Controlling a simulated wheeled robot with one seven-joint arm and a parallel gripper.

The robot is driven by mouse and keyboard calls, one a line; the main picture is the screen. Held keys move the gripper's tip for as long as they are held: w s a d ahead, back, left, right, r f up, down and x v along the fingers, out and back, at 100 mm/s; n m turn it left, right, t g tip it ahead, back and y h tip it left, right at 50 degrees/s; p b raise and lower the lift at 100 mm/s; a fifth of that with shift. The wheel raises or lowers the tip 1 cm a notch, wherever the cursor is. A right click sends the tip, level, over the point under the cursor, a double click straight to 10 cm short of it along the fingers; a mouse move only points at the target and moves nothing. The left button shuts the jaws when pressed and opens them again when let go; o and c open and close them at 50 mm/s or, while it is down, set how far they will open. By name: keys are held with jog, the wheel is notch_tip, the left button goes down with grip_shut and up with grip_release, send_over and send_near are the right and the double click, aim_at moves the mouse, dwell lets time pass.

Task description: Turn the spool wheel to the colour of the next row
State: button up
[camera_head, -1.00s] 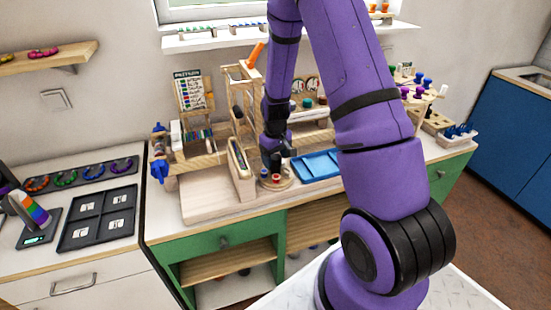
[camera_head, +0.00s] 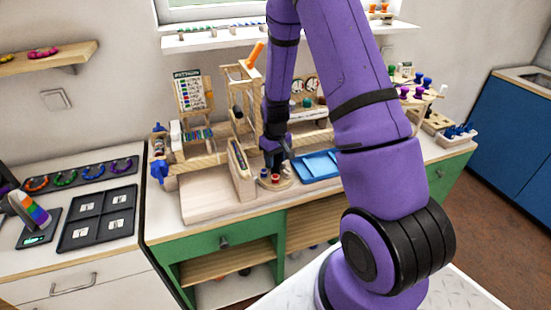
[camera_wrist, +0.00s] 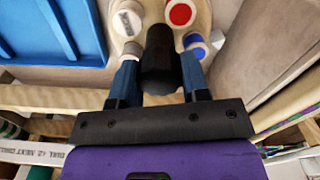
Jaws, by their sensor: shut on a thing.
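The spool wheel (camera_head: 270,184) is a round pale wooden disc on the bench. In the wrist view, the wheel (camera_wrist: 205,12) carries a white spool (camera_wrist: 127,22), a red spool (camera_wrist: 180,14) and a blue spool (camera_wrist: 194,43) around a dark upright knob (camera_wrist: 160,62). My gripper (camera_wrist: 160,80) is over the wheel, its fingers on either side of the knob and shut on it. In the head view, my gripper (camera_head: 275,158) points down at the wheel and hides part of it. A pattern card (camera_head: 190,92) with coloured rows stands behind; its small marks are unreadable.
A blue tray (camera_head: 318,164) lies just right of the wheel. A wooden frame (camera_head: 242,170) stands close on its left. Wooden racks rise behind. The pale board (camera_head: 205,203) at the front left is bare. A dark tray (camera_head: 78,236) sits on the left counter.

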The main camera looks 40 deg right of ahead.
jog(key=m, duration=1.3)
jog(key=shift+m, duration=0.3)
dwell(0.6)
jog(key=o, duration=0.9)
jog(key=shift+r, duration=0.1)
notch_tip(320, 180, up, 11)
jog(key=shift+f, duration=0.2)
jog(key=shift+r, duration=0.1)
